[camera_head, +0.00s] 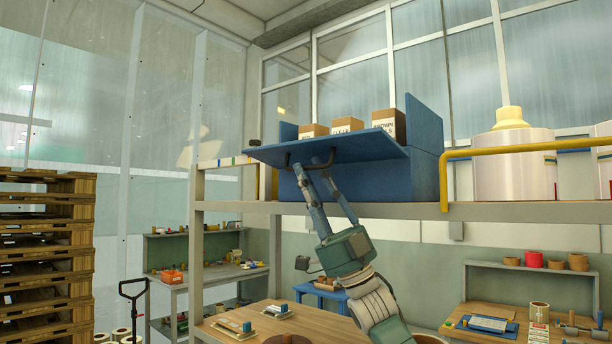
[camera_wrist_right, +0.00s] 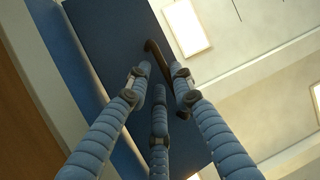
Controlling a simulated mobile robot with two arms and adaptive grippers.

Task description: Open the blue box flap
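The blue box (camera_head: 360,183) stands on the shelf. Its front flap (camera_head: 345,149) is folded outward, roughly level, and juts over the shelf edge. A dark curved handle (camera_head: 327,162) sits on the flap's underside, also seen in the right wrist view (camera_wrist_right: 157,55). My right gripper (camera_head: 312,175) reaches up from below, its fingertips at the flap's underside by the handle. In the wrist view its fingers (camera_wrist_right: 160,78) are spread apart with the handle between them; I cannot tell whether they touch it. My left gripper is not in view.
Several cartons (camera_head: 347,125) stand in the box. The shelf (camera_head: 530,212) carries yellow rails (camera_head: 520,149) and a large white roll (camera_head: 515,165) at right. Stacked pallets (camera_head: 45,260) stand at left. Workbenches lie below; the room in front of the flap is clear.

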